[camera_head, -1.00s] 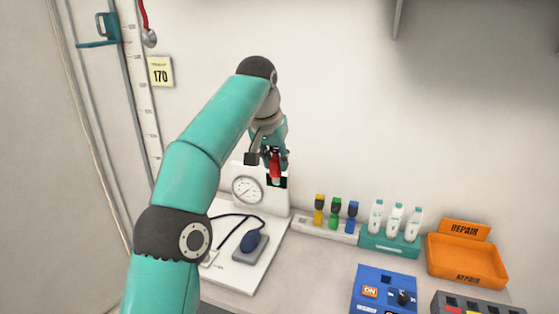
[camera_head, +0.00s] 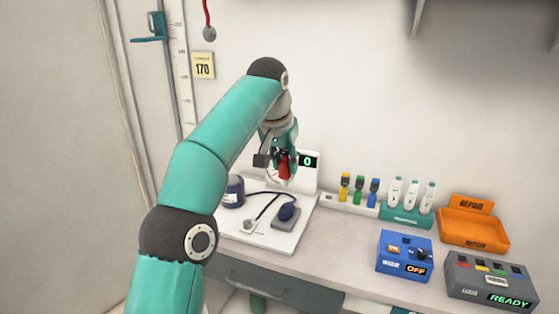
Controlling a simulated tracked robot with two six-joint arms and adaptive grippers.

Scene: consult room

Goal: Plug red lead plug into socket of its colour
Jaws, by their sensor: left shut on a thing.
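My left gripper (camera_head: 281,163) is shut on the red lead plug (camera_head: 285,167) and holds it in the air in front of a white panel at the back of the desk. The fingers hide part of the plug. A grey box (camera_head: 485,289) with a lit READY sign stands at the right front. Its top has a row of coloured sockets, with the red socket (camera_head: 464,261) at the left end. The gripper is well to the left of this box. My right gripper is not in view.
A white rack (camera_head: 340,206) holds yellow, green and blue plugs. White bottles in a teal holder (camera_head: 406,219) and an orange tray (camera_head: 470,239) stand beside it. A blue box (camera_head: 404,263) reads OFF. A white board (camera_head: 285,243) bears a pressure cuff and bulb.

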